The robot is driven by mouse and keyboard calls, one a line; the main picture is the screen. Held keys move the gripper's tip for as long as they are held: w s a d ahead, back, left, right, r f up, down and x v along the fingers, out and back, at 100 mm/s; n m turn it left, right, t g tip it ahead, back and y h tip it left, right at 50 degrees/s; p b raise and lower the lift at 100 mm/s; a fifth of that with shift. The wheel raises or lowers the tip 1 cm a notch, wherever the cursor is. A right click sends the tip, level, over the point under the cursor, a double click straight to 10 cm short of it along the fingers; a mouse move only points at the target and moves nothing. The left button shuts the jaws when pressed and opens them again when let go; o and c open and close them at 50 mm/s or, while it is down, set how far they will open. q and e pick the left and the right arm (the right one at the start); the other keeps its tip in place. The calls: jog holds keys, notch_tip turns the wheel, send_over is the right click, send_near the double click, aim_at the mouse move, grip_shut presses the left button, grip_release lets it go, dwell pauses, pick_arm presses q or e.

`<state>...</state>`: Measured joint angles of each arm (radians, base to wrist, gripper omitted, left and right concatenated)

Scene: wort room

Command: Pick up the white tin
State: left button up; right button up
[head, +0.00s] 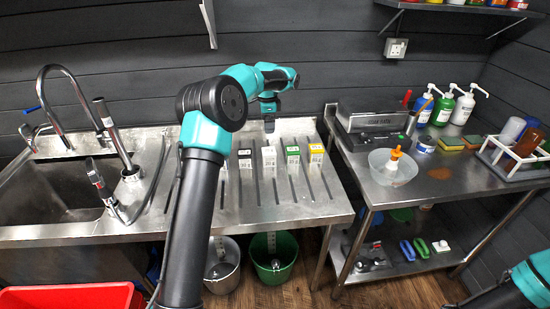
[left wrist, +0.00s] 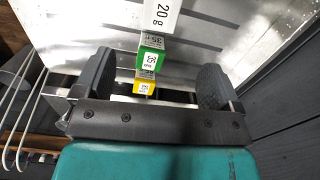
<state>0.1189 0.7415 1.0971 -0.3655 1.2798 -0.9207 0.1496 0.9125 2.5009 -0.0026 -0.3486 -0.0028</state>
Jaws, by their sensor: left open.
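The white tin (head: 268,156) stands on the ribbed steel drainboard (head: 250,198), between a black tin (head: 244,158) and a green tin (head: 292,153); a yellow tin (head: 316,152) is further right. My left gripper (head: 269,121) hangs just behind and above the white tin, apart from it. In the left wrist view my left gripper (left wrist: 155,66) is open, with nothing held. The green tin (left wrist: 151,57) and yellow tin (left wrist: 143,83) appear between the fingers. My right gripper is out of view.
A sink with a tall tap (head: 62,92) is at left. At right, a steel table holds a clear bowl (head: 393,172), pump bottles (head: 443,107) and a white rack (head: 508,160). The dark wall is close behind the drainboard. The drainboard's front is clear.

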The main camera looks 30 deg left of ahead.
aim_at(268, 151)
pick_arm(q)
jog(key=shift+f, duration=0.1)
notch_tip(268, 151, down, 12)
jog(key=shift+f, duration=0.1)
dwell(0.4)
jog(key=shift+w+f, duration=0.15)
jog(key=shift+f, duration=2.4)
jog(key=shift+c, duration=0.3)
jog(key=c, duration=1)
jog(key=shift+r, duration=0.1)
